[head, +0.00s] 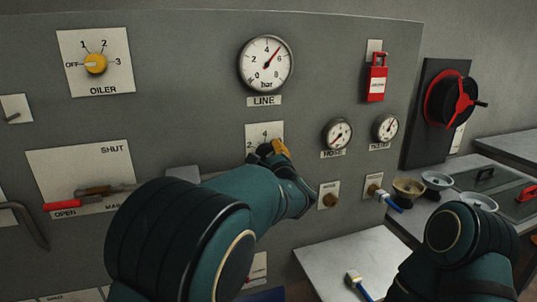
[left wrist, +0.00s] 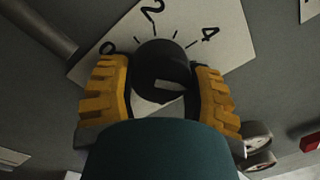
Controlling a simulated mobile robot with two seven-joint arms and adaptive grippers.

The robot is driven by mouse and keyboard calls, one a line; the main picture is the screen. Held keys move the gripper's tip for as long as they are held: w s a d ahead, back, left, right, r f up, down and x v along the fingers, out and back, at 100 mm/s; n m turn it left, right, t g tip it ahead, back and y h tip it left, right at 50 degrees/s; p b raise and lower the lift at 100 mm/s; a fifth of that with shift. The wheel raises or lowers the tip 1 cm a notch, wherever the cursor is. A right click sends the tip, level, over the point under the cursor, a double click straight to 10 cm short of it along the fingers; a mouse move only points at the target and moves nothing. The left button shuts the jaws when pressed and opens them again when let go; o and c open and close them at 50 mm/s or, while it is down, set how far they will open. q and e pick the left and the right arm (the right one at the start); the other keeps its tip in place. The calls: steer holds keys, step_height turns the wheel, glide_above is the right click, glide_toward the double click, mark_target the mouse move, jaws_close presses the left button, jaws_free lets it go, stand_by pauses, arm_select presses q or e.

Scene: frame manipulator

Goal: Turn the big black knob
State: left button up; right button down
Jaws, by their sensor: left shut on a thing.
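The big black knob (left wrist: 160,68) sits on a white plate (left wrist: 218,22) marked with 0, 2 and 4 and short tick lines. It has a white mark on its face. In the left wrist view my left gripper (left wrist: 160,85) has its yellow fingers on either side of the knob, shut on it. In the head view my left gripper (head: 272,149) is at the small numbered plate (head: 265,130) below the LINE gauge, and my arm hides the lower part of that plate. My right gripper is out of view; only part of my right arm shows at the lower right.
The grey panel holds the LINE gauge (head: 265,64), a yellow OILER knob (head: 95,64), a red-handled lever (head: 90,196), a red lockout tag (head: 376,78) and two small gauges. A red-black wheel (head: 452,98) is at right. Bowls (head: 408,187) stand on a bench.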

arm_select(q)
steer(key=shift+f+m, duration=0.2)
steer(key=shift+m, duration=0.3)
steer(key=o, duration=1.2)
steer(key=shift+a, duration=0.1)
steer(key=shift+o, duration=0.2)
steer(key=shift+r, duration=0.1)
steer(key=shift+s, duration=0.25)
steer(key=v, duration=1.1)
steer(key=shift+s, duration=0.3)
